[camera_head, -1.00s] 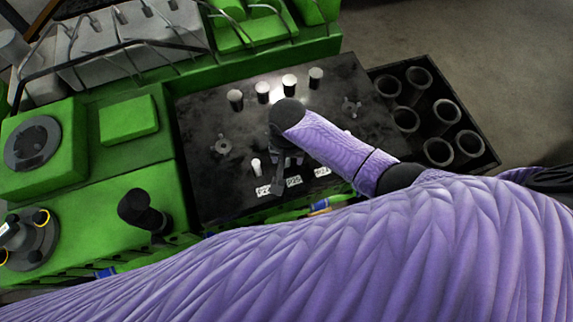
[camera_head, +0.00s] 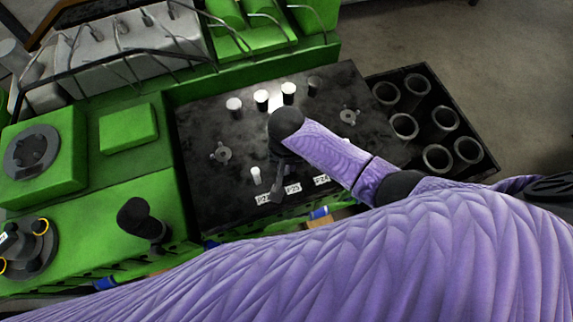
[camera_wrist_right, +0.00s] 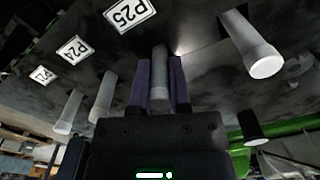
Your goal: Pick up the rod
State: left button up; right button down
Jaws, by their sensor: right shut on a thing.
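My right gripper (camera_head: 279,188) is over the front part of the black plate (camera_head: 215,190), just behind its row of white labels. My own wrist hides most of it in the head view. In the right wrist view, the purple fingers (camera_wrist_right: 160,92) are shut on both sides of a grey round rod (camera_wrist_right: 159,88). The rod stands about parallel to the fingers. I cannot tell whether its far end touches the plate. My left gripper is not in view.
Several other rods stand on the plate, including a white-topped one (camera_head: 261,98) at the back and one (camera_head: 255,175) left of my gripper. A black crate of tubes (camera_head: 483,150) is to the right. The green engine (camera_head: 150,180) is to the left.

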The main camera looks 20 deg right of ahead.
notch_tip(320, 180, up, 29)
jog(key=p, duration=2.3)
jog(key=shift+r+p, duration=0.15)
jog(key=shift+p, duration=0.2)
